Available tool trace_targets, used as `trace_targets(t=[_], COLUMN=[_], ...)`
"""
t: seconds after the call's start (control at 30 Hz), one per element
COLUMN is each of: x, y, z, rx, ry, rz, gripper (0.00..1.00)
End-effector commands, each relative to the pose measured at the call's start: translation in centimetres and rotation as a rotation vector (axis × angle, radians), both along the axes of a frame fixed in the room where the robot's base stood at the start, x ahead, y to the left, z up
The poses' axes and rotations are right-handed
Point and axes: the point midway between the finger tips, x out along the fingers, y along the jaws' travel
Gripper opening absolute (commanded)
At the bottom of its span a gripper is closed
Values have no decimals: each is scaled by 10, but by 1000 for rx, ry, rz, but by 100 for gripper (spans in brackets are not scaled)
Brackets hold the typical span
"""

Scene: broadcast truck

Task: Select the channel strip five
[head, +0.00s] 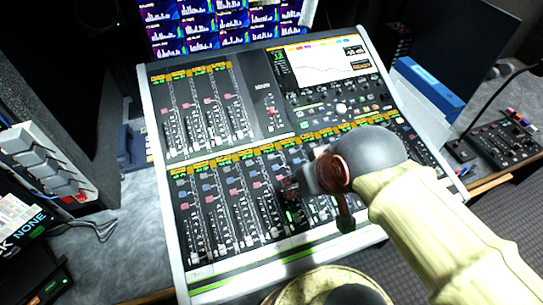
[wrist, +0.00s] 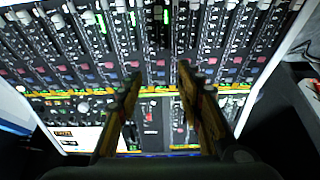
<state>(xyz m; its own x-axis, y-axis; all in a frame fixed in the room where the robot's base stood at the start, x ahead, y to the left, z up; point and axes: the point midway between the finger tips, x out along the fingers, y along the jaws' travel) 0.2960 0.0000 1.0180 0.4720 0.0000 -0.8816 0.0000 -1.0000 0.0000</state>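The mixing console (head: 163,165) fills the middle of the head view, with a lower row of channel strips, each with a fader, small red and blue buttons and a yellow-lit label. Counting from the left, the fifth strip (head: 289,222) of that row lies close beside my gripper; no strip numbers are readable. My gripper (head: 316,203) hovers over the right-middle of the lower row and hides part of the strips there. In the wrist view, the two fingers of my gripper (wrist: 160,73) are apart with nothing between them, above the button area. Contact with the panel cannot be judged.
A screen with colored meters (head: 228,22) stands behind the console. The console's own display (head: 318,60) is at its upper right. A blue box (head: 428,88) and a small black panel with a gooseneck (head: 503,143) lie to the right. A grey switch unit (head: 45,165) is at left.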

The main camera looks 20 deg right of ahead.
Motion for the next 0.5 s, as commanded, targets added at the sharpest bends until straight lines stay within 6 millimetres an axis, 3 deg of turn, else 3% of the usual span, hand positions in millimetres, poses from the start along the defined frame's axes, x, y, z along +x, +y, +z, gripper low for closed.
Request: trace_targets(t=[0.5], x=[0], y=[0], z=[0], rx=[0], ry=[0], rz=[0], gripper=[5])
